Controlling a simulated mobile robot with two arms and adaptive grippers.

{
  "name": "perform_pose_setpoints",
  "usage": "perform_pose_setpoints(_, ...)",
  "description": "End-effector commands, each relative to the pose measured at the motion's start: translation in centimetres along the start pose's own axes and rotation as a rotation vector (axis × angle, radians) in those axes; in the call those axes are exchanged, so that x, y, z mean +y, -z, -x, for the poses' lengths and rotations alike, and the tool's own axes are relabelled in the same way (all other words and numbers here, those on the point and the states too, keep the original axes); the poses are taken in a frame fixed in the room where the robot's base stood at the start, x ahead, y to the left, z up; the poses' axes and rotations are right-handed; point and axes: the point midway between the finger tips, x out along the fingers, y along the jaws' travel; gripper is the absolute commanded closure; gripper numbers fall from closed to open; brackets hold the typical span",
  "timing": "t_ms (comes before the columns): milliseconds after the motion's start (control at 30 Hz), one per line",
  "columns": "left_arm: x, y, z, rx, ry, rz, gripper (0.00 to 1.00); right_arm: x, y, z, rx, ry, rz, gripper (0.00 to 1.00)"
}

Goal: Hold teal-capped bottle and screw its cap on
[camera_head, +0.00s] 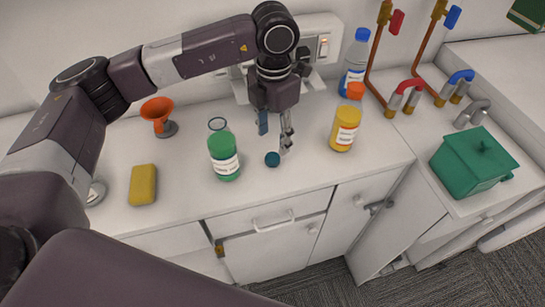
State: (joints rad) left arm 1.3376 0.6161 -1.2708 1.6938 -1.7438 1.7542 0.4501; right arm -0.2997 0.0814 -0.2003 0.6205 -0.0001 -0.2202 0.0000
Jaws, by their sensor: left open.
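A small round teal cap (272,159) lies on the white counter. My left gripper (275,138) points down just behind and above the cap, its fingers apart with nothing between them. A green bottle (224,158) with a white label stands upright left of the cap. Partly hidden behind it is a clear, round-rimmed vessel (217,124); I cannot tell whether it is an open bottle. No bottle with a teal cap on it shows. My right gripper is not in view.
A yellow bottle (345,129) with an orange top stands right of the gripper, and a blue-capped bottle (355,60) behind it. An orange funnel (157,112) and yellow sponge (143,184) are at left. Taps and a green box (474,160) are at right.

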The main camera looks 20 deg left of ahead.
Motion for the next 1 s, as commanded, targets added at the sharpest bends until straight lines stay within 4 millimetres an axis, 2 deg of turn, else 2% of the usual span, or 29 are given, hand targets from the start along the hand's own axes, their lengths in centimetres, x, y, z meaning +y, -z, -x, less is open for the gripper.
perform_pose_setpoints(233,0.0,0.1,-2.3,0.002,0.001,-0.001,0.51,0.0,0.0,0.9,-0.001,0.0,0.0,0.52)
perform_pose_setpoints(567,0.0,0.1,-2.7,0.003,0.002,0.0,0.51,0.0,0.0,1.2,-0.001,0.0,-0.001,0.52)
perform_pose_setpoints(800,0.3,0.1,-5.4,0.004,0.003,0.0,0.51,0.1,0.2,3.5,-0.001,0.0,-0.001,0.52)
perform_pose_setpoints(1000,0.3,0.0,-7.5,0.001,0.002,-0.001,0.51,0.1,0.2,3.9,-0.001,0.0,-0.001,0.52)
